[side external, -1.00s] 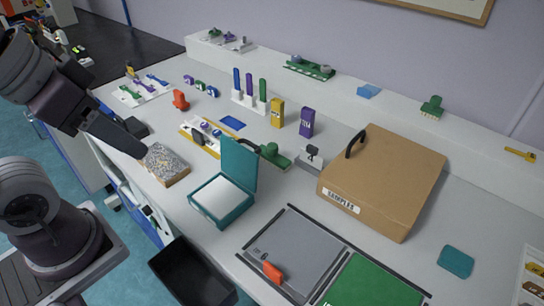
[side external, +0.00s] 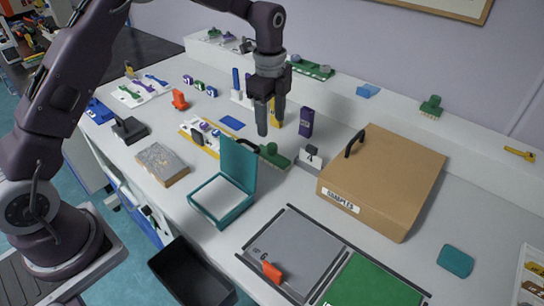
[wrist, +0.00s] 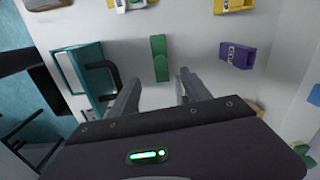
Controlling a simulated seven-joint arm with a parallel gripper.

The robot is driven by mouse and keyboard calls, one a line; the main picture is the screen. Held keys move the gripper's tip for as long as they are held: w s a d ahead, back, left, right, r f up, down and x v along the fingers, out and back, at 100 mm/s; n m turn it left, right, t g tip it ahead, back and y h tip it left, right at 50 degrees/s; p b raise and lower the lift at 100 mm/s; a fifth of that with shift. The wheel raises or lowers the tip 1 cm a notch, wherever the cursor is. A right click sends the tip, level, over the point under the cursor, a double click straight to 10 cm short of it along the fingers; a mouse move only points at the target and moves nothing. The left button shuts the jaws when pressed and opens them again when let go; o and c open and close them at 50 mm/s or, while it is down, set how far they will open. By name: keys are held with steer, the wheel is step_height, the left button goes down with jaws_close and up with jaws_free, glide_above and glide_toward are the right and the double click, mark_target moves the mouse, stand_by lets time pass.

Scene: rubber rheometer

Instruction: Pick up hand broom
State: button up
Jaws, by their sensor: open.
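A green brush-like piece, which looks like the hand broom (side external: 274,157), lies on the bench just behind the teal box. Its left end is partly hidden by the box lid in the side view. Another green brush (side external: 431,106) stands on the back ledge.
The open teal box (side external: 220,200) stands close in front of the broom. A grey clip stand (side external: 310,157) and a brown samples case (side external: 385,180) are to the right.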

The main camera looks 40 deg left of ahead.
steer(key=m, duration=0.1)
glide_above(272, 145)
steer(key=f, duration=0.4)
steer(key=shift+w, duration=0.3)
steer(key=f, duration=0.6)
steer(key=shift+s+f, duration=0.35)
steer(key=shift+c, duration=0.5)
jaws_close()
